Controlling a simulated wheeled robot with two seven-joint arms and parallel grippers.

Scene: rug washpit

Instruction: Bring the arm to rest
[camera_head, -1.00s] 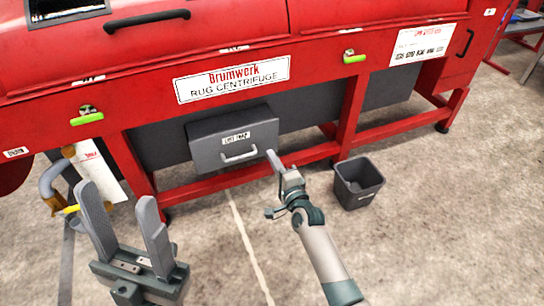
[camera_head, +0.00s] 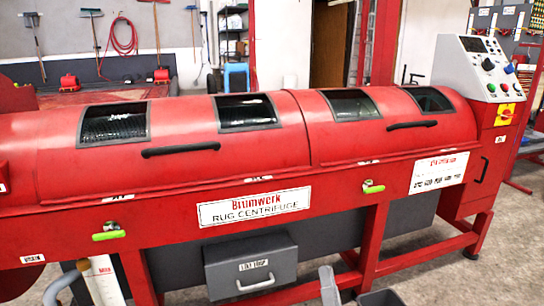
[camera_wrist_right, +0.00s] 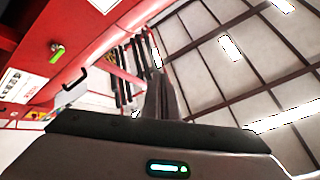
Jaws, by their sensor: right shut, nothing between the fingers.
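My right gripper (camera_head: 328,287) shows only as a grey fingertip part at the bottom edge of the head view. It is to the right of the grey lint drawer (camera_head: 225,270) and apart from its light handle (camera_head: 256,283). In the right wrist view its fingers (camera_wrist_right: 160,97) are together with nothing between them. The rest of the right arm is below the head view. My left gripper is out of view.
The red rug centrifuge (camera_head: 330,175) fills the middle, with a control panel (camera_head: 487,68) at right. Green-handled valves (camera_head: 109,235) stick out from its front. A dark bin (camera_head: 380,298) shows at the bottom. Clear floor (camera_head: 450,280) lies at lower right.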

